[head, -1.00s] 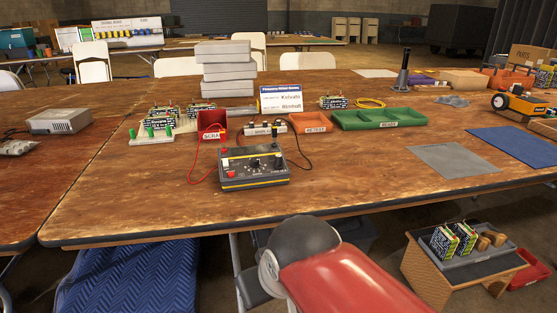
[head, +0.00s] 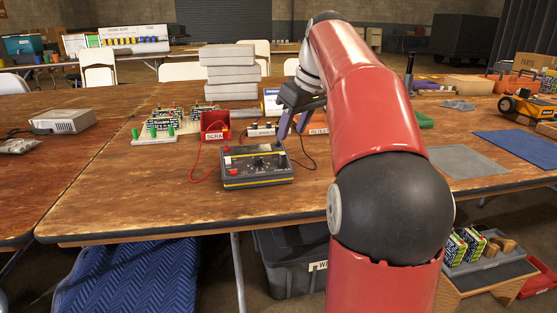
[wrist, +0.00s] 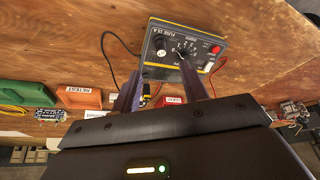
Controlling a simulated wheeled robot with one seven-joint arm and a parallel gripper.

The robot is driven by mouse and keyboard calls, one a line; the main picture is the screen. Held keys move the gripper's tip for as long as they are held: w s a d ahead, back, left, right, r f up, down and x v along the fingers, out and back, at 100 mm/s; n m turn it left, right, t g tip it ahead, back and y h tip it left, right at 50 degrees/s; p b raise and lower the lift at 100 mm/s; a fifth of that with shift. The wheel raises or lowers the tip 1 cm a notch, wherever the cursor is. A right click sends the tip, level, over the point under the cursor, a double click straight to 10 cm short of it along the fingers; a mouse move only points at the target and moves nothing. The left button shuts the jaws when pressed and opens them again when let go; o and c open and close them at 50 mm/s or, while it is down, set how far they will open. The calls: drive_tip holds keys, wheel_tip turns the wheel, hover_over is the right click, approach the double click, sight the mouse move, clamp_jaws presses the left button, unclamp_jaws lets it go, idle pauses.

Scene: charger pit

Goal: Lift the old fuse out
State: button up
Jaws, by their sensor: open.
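A black charger box (head: 257,166) with a yellow stripe, knobs and a red button stands near the table's front edge. In the wrist view the box (wrist: 185,48) carries lettering that seems to read "FUSE 15 A". A pale round fitting (wrist: 160,43) sits beside that lettering; I cannot tell whether it is the old fuse or its holder. My gripper (head: 291,133) is open with its fingers pointing down, near the box's right rear side. In the wrist view my gripper (wrist: 160,66) shows its two fingers apart with nothing held between them, their tips near the box.
Red and black leads run from the box.

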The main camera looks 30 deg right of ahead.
sight(283, 154)
drive_tip(key=b+x, duration=0.1)
drive_tip(key=x, duration=0.6)
drive_tip(key=shift+a+f, duration=0.15)
drive_tip(key=shift+c, duration=0.3)
drive_tip(key=c, duration=0.8)
